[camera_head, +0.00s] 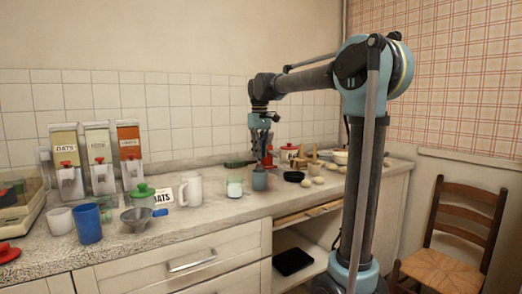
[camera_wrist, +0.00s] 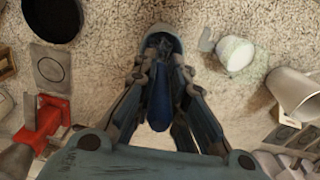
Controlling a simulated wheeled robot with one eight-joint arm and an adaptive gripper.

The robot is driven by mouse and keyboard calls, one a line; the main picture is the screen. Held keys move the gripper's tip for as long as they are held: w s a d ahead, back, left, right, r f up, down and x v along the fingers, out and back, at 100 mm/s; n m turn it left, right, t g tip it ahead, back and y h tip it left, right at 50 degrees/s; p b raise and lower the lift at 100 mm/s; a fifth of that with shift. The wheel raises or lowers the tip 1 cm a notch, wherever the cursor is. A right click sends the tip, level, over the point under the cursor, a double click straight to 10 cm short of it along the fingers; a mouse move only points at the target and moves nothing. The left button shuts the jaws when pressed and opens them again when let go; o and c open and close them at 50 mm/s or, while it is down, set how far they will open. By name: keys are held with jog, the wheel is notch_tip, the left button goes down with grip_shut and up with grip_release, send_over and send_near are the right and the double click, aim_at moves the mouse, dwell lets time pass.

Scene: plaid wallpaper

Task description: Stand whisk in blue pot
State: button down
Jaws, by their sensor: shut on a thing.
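The blue pot (camera_head: 259,181) stands upright on the counter, directly below my gripper (camera_head: 263,146). In the wrist view the pot's rim (camera_wrist: 160,30) shows just beyond the fingertips. My gripper (camera_wrist: 163,75) is shut on the whisk, whose dark blue handle (camera_wrist: 160,105) shows between the fingers. Dark, wire-like parts show within the pot's outline, so the whisk's lower end appears to be in or right over the pot. The fingers hide much of the whisk, and I cannot tell whether it touches the pot's bottom.
A white-and-green glass (camera_head: 234,186) and a white mug (camera_head: 190,189) stand left of the pot. A black dish (camera_head: 294,176) is close on the right. Bare counter lies around the pot's front.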

jog(key=shift+f, duration=0.2)
jog(key=c, duration=1.6)
grip_release()
jog(key=shift+o, duration=0.2)
notch_tip(320, 180, up, 12)
jog(key=shift+f, duration=0.1)
